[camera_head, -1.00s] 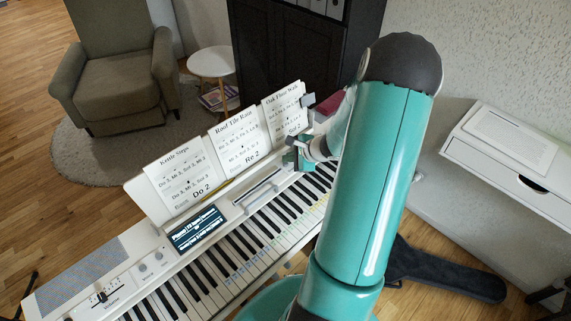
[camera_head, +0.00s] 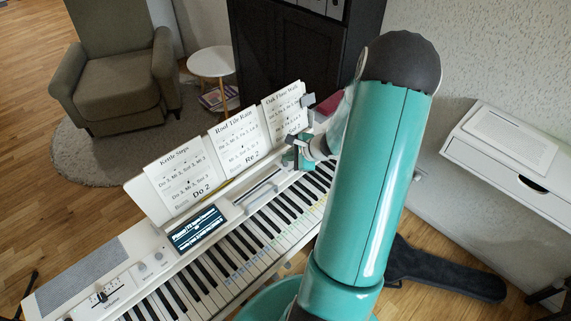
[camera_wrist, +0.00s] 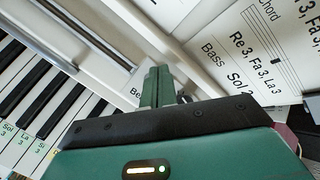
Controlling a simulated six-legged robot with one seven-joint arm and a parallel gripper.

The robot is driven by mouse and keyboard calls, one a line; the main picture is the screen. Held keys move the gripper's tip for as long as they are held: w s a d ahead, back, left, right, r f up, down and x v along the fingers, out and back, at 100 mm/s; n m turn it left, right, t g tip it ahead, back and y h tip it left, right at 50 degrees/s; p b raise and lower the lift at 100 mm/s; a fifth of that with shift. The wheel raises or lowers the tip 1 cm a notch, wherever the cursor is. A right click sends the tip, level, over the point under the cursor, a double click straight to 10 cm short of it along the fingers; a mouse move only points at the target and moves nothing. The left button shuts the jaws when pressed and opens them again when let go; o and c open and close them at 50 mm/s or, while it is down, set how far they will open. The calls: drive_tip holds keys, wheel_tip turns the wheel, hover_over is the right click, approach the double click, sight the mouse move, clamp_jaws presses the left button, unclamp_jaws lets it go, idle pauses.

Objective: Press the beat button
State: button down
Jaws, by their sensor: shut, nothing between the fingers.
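The white digital piano (camera_head: 120,285) runs diagonally across the head view. In the wrist view, a printed label beginning "Be" (camera_wrist: 134,92) shows on the white panel just left of my fingers. The rest of the label is hidden behind them, and I cannot make out the beat button itself. My gripper (camera_wrist: 156,82) is shut and empty, its green fingers over the panel between the keys and the sheet music. Whether the fingertips touch the panel cannot be told. In the head view my gripper (camera_head: 292,146) is small, at the right end of the panel, partly hidden by my arm.
Sheet music (camera_head: 236,142) stands along the piano's back edge, close to my gripper. A lit screen (camera_head: 197,229) and sliders (camera_head: 103,297) lie further left on the panel. A white wall desk (camera_head: 510,150) is on the right, and a dark case (camera_head: 445,273) lies on the floor.

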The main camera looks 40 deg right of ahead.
sight(288, 166)
drive_tip(key=shift+r, duration=0.5)
drive_tip(key=shift+r, duration=0.1)
wheel_tip(288, 166, up, 5)
drive_tip(key=shift+f, duration=0.1)
idle(0.3)
idle(0.7)
